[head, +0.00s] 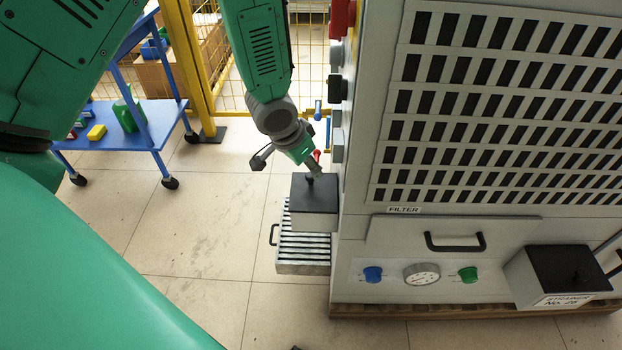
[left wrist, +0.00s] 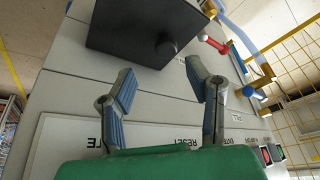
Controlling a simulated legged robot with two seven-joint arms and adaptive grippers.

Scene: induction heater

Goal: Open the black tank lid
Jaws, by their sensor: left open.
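The black tank lid (head: 315,190) closes a small grey tank (head: 314,221) on the left side of the big grey cabinet. My left gripper (head: 312,166) is right by the lid's knob in the head view; contact is unclear there. In the left wrist view, the black lid (left wrist: 125,32) with its round knob (left wrist: 167,45) lies just beyond the fingertips. The left gripper's two fingers (left wrist: 160,68) are spread apart, with nothing between them. My right gripper is not in view.
A slatted metal tray (head: 303,250) sits below the tank. A red-handled valve (left wrist: 214,44) is near the lid. The cabinet (head: 352,200) blocks the right, with a second black-lidded strainer box (head: 530,278) at its front.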

